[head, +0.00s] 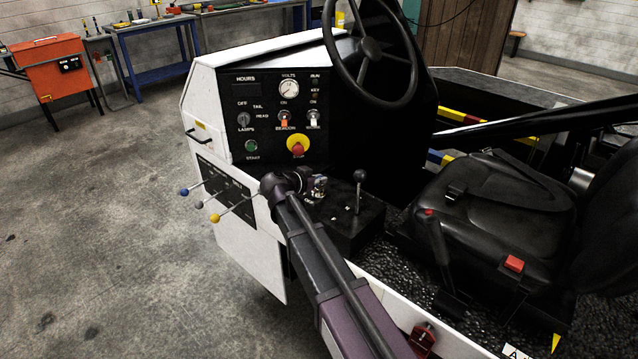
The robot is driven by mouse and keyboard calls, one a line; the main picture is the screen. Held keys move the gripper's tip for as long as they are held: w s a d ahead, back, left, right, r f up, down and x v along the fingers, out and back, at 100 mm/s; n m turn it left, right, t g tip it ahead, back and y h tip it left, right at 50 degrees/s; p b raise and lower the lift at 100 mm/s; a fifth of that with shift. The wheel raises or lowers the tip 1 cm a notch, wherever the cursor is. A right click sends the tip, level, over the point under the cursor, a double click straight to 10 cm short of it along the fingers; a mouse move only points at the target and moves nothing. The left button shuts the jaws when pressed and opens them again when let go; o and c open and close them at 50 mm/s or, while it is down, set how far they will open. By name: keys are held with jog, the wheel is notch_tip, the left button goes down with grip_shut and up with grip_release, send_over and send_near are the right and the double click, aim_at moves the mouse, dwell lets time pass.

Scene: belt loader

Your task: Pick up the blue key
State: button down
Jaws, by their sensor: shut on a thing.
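My gripper (318,188) is small in the head view, at the end of my dark arm. It is over the left part of the black console box (342,222), left of the black-knobbed lever (359,190). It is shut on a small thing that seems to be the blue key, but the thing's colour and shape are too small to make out. I cannot tell whether it touches the console. No other blue key shows clearly.
A steering wheel (371,47) is above. Levers with coloured knobs (215,218) stick out at left. The black seat (490,205) is at right. The floor at left is clear.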

jog(key=shift+r, duration=0.15)
notch_tip(320, 180, up, 4)
jog(key=p, duration=0.4)
jog(key=s+p, duration=0.1)
jog(key=s, duration=1.5)
jog(key=shift+a+r, duration=0.25)
jog(key=shift+r, duration=0.1)
